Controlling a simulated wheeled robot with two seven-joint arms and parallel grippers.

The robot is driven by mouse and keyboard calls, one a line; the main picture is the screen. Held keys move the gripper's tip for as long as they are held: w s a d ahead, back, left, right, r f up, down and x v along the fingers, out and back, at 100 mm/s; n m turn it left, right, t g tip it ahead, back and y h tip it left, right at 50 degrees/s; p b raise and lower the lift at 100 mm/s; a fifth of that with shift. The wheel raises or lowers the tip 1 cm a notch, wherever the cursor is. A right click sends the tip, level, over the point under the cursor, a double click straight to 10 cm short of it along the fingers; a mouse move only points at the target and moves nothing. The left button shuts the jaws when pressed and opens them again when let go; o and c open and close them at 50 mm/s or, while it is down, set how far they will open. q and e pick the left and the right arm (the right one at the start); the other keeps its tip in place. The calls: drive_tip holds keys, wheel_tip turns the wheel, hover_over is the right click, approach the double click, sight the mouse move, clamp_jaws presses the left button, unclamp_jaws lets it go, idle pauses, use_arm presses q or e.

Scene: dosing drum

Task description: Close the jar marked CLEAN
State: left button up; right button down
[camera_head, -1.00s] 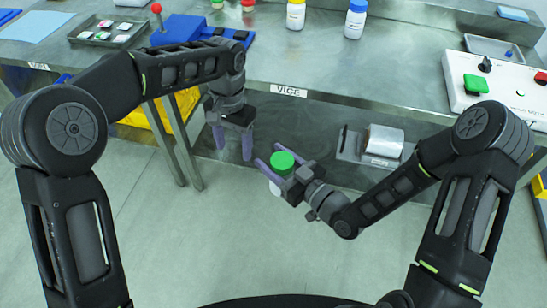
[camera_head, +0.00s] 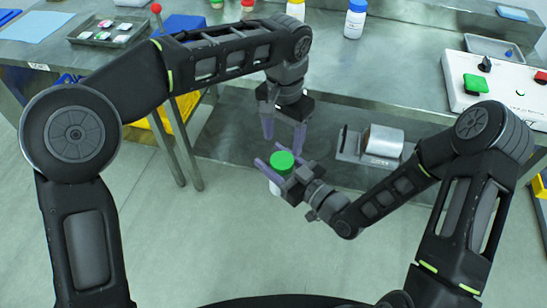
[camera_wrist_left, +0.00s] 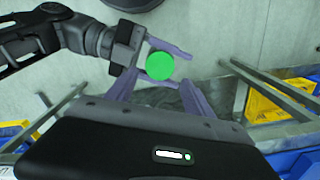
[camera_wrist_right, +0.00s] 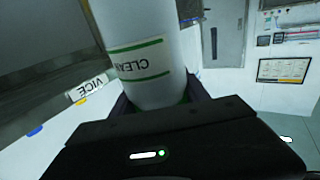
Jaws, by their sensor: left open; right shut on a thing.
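The jar marked CLEAN (camera_wrist_right: 145,60) is white with green lines and fills the middle of the right wrist view. Its green lid (camera_head: 282,161) shows from above in the head view. My right gripper (camera_head: 270,170) is shut on the jar and holds it in front of the bench edge, above the floor. My left gripper (camera_head: 284,135) is open and empty, pointing down just above and behind the lid. In the left wrist view the green lid (camera_wrist_left: 160,66) appears beyond the left fingertips, apart from them. I cannot tell whether the lid is tight.
A steel bench (camera_head: 250,75) runs behind both grippers. It carries a tray (camera_head: 105,32), white bottles (camera_head: 355,20) and a control box with buttons (camera_head: 490,85). A metal holder with a roll (camera_head: 380,142) sits below the bench front at right. The floor (camera_head: 200,240) in front is clear.

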sight(282, 160)
use_arm(q)
wheel_tip(282, 160, down, 8)
drive_tip(key=shift+r, duration=0.25)
drive_tip(key=c, duration=1.3)
drive_tip(key=m, duration=0.6)
drive_tip(key=o, duration=1.6)
drive_tip(key=shift+c, duration=0.2)
drive_tip(key=shift+r, duration=0.1)
drive_tip(key=shift+r, duration=2.2)
